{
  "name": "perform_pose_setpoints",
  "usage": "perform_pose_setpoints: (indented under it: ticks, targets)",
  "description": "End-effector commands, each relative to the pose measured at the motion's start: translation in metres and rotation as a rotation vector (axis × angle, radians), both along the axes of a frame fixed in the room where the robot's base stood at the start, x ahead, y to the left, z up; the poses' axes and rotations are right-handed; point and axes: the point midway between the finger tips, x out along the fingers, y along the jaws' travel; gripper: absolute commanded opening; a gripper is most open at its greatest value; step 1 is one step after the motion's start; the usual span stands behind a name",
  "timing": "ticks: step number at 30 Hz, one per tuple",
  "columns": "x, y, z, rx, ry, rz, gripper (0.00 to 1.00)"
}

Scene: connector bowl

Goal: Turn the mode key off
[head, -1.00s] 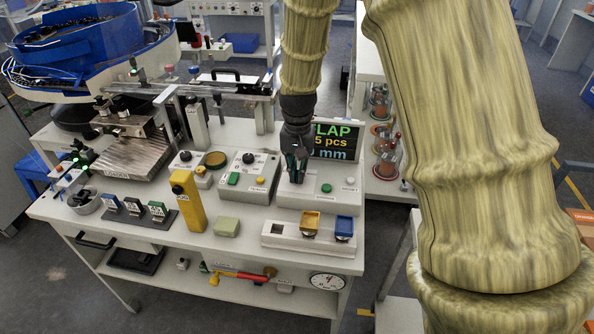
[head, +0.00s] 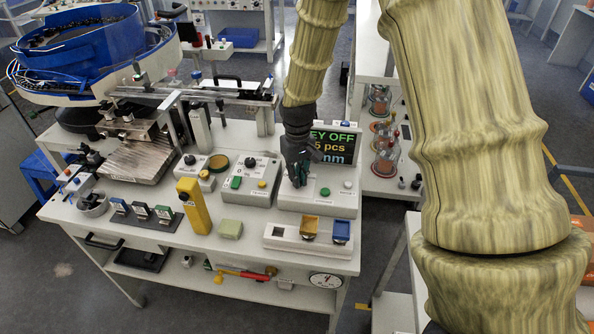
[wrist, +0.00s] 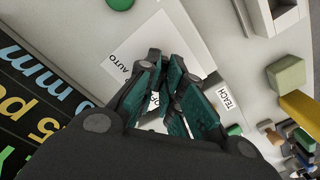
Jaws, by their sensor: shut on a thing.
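My gripper (head: 298,181) points down onto the right-hand control box (head: 312,202) and is shut on the mode key, which its fingers hide. In the wrist view the dark green finger pads (wrist: 172,98) close over a white label plate (wrist: 150,45). The words AUTO and TEACH show on either side of the fingers, and part of another label shows between them. The display (head: 334,142) behind the gripper is partly covered by it; its readable top line ends in "EY OFF" in green.
A green button (head: 325,191) sits right of my gripper. Another control box (head: 250,176) stands to the left. A white holder with a yellow and a blue block (head: 341,230) lies in front.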

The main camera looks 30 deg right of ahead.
Motion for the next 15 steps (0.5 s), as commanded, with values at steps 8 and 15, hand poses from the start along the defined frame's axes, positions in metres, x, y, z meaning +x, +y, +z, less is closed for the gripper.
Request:
perform_pose_setpoints:
  ticks: [8, 15]
  targets:
    - [0.0019, -0.0003, 0.0013, 0.0, -0.004, 0.135, 0.0]
    - [0.0023, -0.0004, 0.0006, -0.001, -0.005, 0.181, 0.0]
